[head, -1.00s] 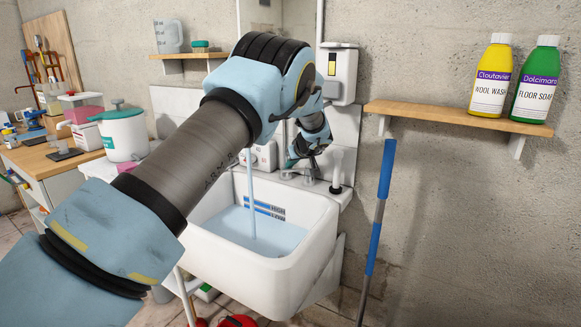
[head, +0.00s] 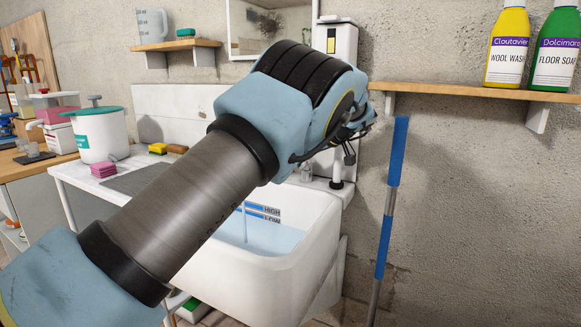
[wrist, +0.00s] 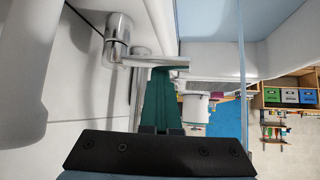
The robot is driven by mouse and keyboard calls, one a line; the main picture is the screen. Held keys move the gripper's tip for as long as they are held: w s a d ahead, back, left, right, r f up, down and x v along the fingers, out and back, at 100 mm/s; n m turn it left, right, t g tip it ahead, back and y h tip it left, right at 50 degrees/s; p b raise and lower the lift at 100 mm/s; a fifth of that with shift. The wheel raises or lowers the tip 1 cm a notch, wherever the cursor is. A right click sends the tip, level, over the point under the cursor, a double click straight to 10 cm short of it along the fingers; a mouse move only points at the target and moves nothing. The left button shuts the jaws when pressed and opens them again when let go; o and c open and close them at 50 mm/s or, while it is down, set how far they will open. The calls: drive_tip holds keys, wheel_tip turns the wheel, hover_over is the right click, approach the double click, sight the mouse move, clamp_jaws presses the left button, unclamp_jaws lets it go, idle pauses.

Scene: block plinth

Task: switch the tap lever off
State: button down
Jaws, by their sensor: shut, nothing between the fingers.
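The tap (wrist: 117,35) is a chrome fitting on the pale wall at the upper left of the wrist view. Its flat chrome lever (wrist: 155,62) sticks out to the right. My gripper (wrist: 162,75) has dark green fingers, shut and empty. In the picture the lever crosses their tips; I cannot tell if they touch. In the head view my arm hides the fingers and most of the tap. A thin water stream (head: 245,222) falls into the white sink (head: 270,280), which holds bluish water.
A blue-and-grey pole (head: 390,190) leans on the wall right of the sink. A shelf (head: 470,92) with yellow and green bottles is at upper right. A white dispenser (head: 341,45) hangs behind my arm. A white pot (head: 100,135) and pink sponge (head: 103,169) stand left.

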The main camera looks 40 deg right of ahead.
sight(305, 165)
drive_tip(key=shift+s+d+b, duration=0.55)
drive_tip(key=shift+s+d, duration=0.5)
drive_tip(key=shift+d, duration=0.25)
drive_tip(key=shift+s+d, duration=0.15)
drive_tip(key=shift+d, duration=0.05)
